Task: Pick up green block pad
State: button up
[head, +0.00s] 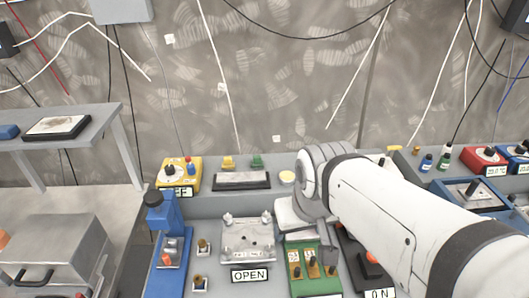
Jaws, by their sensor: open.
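A small green block (257,160) sits at the back of the grey bench, behind a flat grey plate with a dark base (241,180). A similar yellow block (228,162) is just left of it. My white arm reaches in from the right. My gripper (308,222) is in front of and to the right of the green block, apart from it, above the back of a green panel with small levers (297,256). It is open, and nothing shows held in it. Its fingertips are partly hidden.
A yellow button box (179,173) stands at the back left. A metal plate fixture (248,240) has an OPEN label below it. A blue device (172,245) stands left of that. A pale round disc (287,177) lies near my wrist. Red and blue boxes are at right.

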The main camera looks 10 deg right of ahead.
aim_at(257, 162)
jog(key=z, duration=0.85)
jog(key=k, duration=1.2)
jog(key=u, duration=0.55)
jog(key=i, duration=1)
